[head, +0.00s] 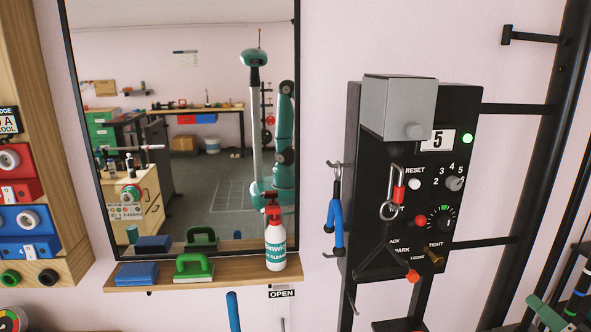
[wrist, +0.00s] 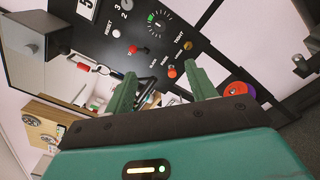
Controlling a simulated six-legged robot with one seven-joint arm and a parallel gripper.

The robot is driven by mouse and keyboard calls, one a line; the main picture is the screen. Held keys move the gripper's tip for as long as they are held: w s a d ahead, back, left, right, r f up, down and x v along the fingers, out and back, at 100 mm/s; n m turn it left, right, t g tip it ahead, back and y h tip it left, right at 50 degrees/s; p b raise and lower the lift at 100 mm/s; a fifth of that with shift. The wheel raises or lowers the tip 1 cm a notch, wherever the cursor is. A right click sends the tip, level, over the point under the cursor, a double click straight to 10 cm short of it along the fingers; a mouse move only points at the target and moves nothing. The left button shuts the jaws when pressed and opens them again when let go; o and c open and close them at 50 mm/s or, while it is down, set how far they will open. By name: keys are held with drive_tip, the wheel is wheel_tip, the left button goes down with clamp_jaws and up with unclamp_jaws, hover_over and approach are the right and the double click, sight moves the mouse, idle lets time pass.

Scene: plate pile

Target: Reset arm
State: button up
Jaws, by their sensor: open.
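My gripper (wrist: 162,86) shows in the wrist view with its two green fingers spread apart. The gap between the fingers is empty, and the black control panel (wrist: 150,45) lies beyond them. In the head view I do not make out my gripper directly. A teal arm stands upright as a reflection in the mirror (head: 225,185); it looks like mine. The same control panel (head: 455,105) shows in the head view at right, with a RESET button (head: 414,184), knobs, a lit green lamp and a display reading 5.
A wooden shelf (head: 220,276) under the mirror holds a spray bottle (head: 275,248), a green-handled brush (head: 194,267) and a blue block (head: 137,273). Blue-handled pliers (head: 338,225) hang left of the panel. Black rails (head: 515,110) run at right. A wooden rack (head: 55,120) stands at left.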

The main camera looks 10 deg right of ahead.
drive_tip(key=w+a+f+n+g+y, duration=0.1)
drive_tip(key=w+a+n+g+y, duration=0.15)
drive_tip(key=a+n, duration=0.35)
drive_tip(key=w+a+f+n+g+y, duration=0.1)
drive_tip(key=w+a+n+g+y, duration=0.15)
drive_tip(key=a+n, duration=0.4)
drive_tip(key=s+a+f+n+g+h, duration=0.1)
drive_tip(key=s+a+n+g+h, duration=0.1)
drive_tip(key=a+n, duration=0.7)
drive_tip(key=s+a+f+n+g+h, duration=0.1)
drive_tip(key=s+a+n+g+h, duration=0.2)
drive_tip(key=a+n, duration=0.6)
drive_tip(key=s+n+g, duration=0.1)
drive_tip(key=n+g, duration=0.1)
drive_tip(key=n, duration=1.2)
drive_tip(key=shift+s+a+h, duration=0.3)
drive_tip(key=shift+a, duration=0.1)
drive_tip(key=shift+c, duration=0.5)
